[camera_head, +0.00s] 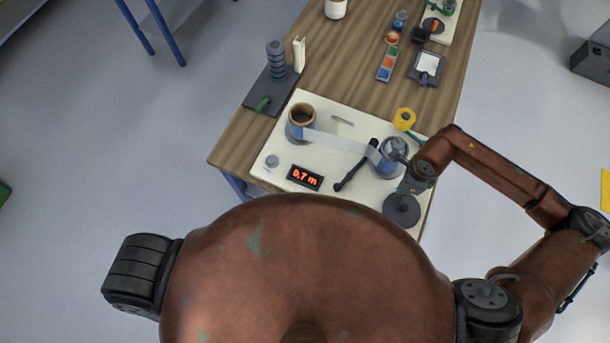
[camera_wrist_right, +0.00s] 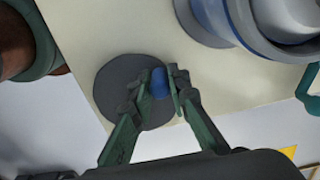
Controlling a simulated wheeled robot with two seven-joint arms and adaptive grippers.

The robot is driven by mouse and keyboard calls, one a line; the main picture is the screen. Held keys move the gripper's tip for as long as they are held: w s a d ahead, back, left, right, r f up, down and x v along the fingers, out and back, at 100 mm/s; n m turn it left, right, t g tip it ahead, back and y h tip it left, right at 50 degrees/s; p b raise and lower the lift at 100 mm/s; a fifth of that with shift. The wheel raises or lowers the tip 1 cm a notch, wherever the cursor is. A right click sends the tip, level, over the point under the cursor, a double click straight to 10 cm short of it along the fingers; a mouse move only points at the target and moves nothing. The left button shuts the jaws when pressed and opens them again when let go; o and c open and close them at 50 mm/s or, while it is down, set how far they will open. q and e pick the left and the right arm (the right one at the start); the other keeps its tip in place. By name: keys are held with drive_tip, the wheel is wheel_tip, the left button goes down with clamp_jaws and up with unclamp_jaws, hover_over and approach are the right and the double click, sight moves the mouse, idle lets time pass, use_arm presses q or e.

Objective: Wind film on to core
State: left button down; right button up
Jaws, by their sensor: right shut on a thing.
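A white board on the table (camera_head: 277,136) bears the winder. A pale film strip (camera_head: 335,143) runs from the left spool with a brown cardboard core (camera_head: 302,113) to the blue-grey right spool (camera_head: 394,152), whose base also shows in the right wrist view (camera_wrist_right: 245,22). A dark grey disc (camera_head: 402,210) lies at the board's near right corner; in the wrist view (camera_wrist_right: 113,88) it carries a blue knob (camera_wrist_right: 160,80). My right gripper (camera_wrist_right: 166,84) is shut on the knob, one finger on each side. In the head view it is mostly hidden under my arm. My left gripper is out of view.
A display (camera_head: 304,178) reads 0.7 m. A black lever (camera_head: 356,165) lies between the spools, near the film. A yellow roll (camera_head: 404,118) stands behind the right spool. A dark stand with grey rings (camera_head: 277,62) and a colour strip (camera_head: 387,63) are farther back.

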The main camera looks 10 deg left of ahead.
drive_tip(key=shift+a, duration=0.1)
drive_tip(key=shift+s+a, duration=0.65)
drive_tip(key=shift+a, duration=0.25)
drive_tip(key=o, duration=1.7)
drive_tip(key=shift+d, duration=0.1)
wheel_tip(320, 180, up, 7)
drive_tip(key=p, duration=0.3)
